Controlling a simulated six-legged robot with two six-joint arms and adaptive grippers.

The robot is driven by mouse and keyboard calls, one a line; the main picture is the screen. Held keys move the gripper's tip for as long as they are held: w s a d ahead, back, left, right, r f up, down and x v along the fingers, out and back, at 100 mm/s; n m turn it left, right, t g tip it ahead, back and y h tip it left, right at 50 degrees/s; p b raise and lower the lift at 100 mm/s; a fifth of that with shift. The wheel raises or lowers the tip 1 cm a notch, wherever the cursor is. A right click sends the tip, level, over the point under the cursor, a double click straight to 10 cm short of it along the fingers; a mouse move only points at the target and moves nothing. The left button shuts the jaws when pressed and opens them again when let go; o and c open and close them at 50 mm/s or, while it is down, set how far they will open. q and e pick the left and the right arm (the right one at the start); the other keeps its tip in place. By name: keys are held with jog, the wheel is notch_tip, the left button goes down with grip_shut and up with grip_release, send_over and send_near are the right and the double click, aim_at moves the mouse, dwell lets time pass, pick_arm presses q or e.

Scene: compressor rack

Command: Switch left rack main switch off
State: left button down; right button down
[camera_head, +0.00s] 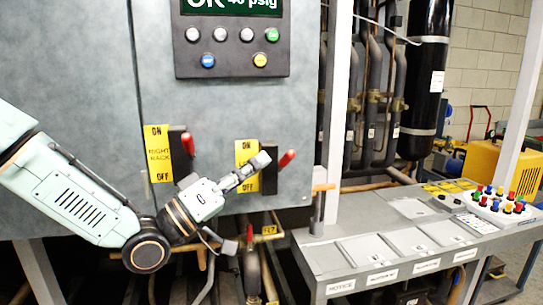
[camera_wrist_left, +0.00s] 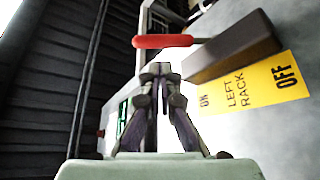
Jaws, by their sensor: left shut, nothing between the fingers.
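The left rack main switch is a dark box with a red handle (camera_head: 287,158) on the grey cabinet front. Its yellow label (camera_head: 246,151) is partly hidden by my gripper in the head view. In the left wrist view the label (camera_wrist_left: 247,88) reads LEFT RACK, ON and OFF, and the red handle (camera_wrist_left: 163,41) lies toward the ON end of the box (camera_wrist_left: 235,48). My left gripper (camera_head: 262,161) is shut and empty, in front of the switch box and left of the handle. In the wrist view its fingertips (camera_wrist_left: 160,72) appear just below the handle; contact cannot be told. My right gripper is not in view.
A second switch with a red handle (camera_head: 188,143) and a RIGHT RACK label (camera_head: 158,152) is to the left. A button panel (camera_head: 232,47) is above. A grey bench (camera_head: 335,254) with a button box (camera_head: 497,205) stands at right. Pipes run below the cabinet.

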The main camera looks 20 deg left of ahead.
aim_at(273, 155)
pick_arm(q)
jog(key=shift+x, duration=1.9)
jog(key=shift+s+d, duration=0.1)
jog(key=shift+f, duration=0.1)
